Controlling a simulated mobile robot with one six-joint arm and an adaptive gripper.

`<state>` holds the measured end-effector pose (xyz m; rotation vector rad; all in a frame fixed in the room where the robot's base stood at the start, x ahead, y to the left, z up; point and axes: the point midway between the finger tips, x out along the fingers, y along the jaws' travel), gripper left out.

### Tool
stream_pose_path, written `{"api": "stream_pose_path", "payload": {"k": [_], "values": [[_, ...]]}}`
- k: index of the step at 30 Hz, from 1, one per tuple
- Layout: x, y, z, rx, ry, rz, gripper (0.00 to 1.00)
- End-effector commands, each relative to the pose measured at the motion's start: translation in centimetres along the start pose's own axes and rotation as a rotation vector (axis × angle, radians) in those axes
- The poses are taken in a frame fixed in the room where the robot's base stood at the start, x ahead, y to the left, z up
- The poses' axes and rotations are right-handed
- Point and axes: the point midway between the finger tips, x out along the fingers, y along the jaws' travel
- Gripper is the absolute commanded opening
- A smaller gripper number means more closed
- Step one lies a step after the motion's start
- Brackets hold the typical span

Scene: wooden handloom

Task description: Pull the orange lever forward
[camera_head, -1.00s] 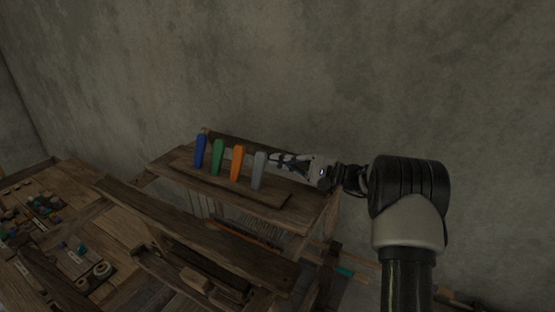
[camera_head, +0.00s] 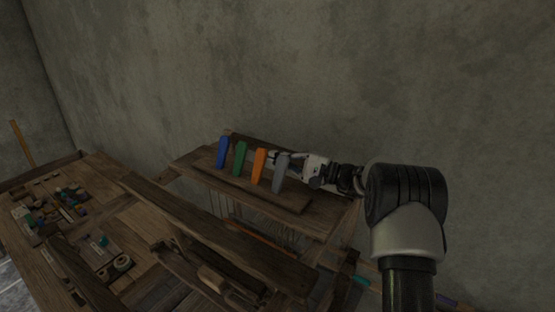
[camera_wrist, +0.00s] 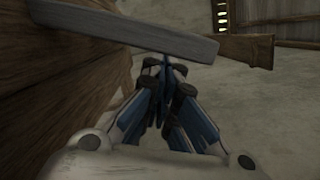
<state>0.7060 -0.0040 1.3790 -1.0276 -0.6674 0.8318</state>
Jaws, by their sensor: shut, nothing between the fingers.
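The orange lever (camera_head: 258,167) stands upright with a slight tilt in a row on top of the loom, between the green lever (camera_head: 239,158) and the grey lever (camera_head: 280,172). My gripper (camera_head: 274,155) reaches in from the right at the far side of the grey lever, its tips close to the orange lever's upper part. Whether they touch it cannot be told. In the wrist view my gripper (camera_wrist: 167,66) has its fingers together and empty, just below a grey bar (camera_wrist: 125,30) that looks like the grey lever. I cannot make out the orange lever there.
The blue lever (camera_head: 222,152) is at the row's left end. The levers stand on a wooden board (camera_head: 296,202) on the loom frame. A bench (camera_head: 112,208) with small parts lies to the left. A bare wall (camera_head: 330,70) rises behind.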

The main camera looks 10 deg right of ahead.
Motion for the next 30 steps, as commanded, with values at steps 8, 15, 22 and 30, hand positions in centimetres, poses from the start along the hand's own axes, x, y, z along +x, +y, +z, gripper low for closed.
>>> {"api": "stream_pose_path", "payload": {"k": [8,15,22,30], "values": [[0.2,-0.2,0.8,-0.104,0.0,0.026,0.0],[0.2,-0.4,0.8,-0.105,0.0,0.026,0.0],[-1.2,-0.5,0.7,-0.104,0.003,0.025,0.0],[-6.8,-0.6,0.7,-0.103,0.004,0.025,0.0]]}}
